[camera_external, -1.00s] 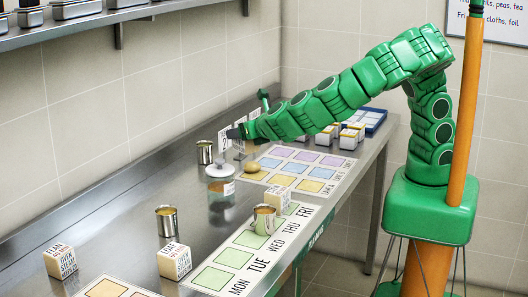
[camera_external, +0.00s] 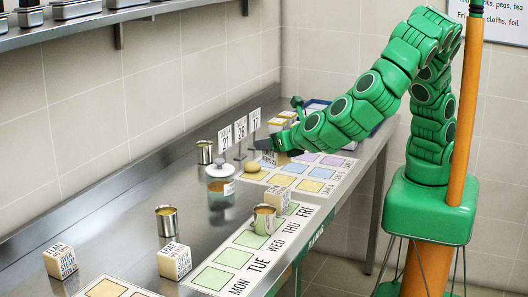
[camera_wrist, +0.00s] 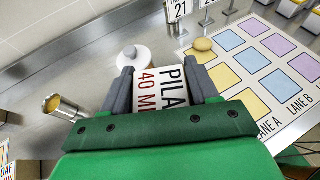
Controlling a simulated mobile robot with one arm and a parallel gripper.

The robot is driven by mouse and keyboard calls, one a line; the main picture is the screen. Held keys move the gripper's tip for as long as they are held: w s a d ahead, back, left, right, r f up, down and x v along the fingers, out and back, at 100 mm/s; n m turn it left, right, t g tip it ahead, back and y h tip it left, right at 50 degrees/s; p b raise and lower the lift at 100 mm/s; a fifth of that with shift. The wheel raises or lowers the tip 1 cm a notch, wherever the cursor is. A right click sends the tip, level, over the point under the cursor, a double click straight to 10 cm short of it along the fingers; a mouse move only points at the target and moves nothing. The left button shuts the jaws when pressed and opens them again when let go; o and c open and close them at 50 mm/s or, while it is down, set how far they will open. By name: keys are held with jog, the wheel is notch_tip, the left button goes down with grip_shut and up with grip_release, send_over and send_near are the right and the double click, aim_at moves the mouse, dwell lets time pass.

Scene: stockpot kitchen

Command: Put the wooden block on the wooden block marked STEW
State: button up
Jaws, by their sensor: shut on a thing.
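My gripper (camera_wrist: 165,90) is shut on a white-faced wooden block (camera_wrist: 166,92), with a finger on each side of it. Its lettering reads PILA and 40 M, the rest cut off by the gripper. In the external view my gripper (camera_external: 264,146) hangs over the counter's back, by the number signs, the held block mostly hidden. I cannot read STEW on any block.
A lidded jar (camera_external: 220,184), a round tan item (camera_external: 253,167) and several cans, one on the weekday strip (camera_external: 264,219), stand on the counter. Three number signs (camera_external: 240,130) rise near my gripper. The coloured lane mat (camera_external: 320,172) is mostly bare.

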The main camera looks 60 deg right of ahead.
jog(key=shift+s+a, duration=0.1)
jog(key=shift+s, duration=0.1)
jog(key=shift+f, duration=0.1)
send_over(273, 188)
jog(key=shift+f, duration=3.85)
jog(key=o, duration=1.1)
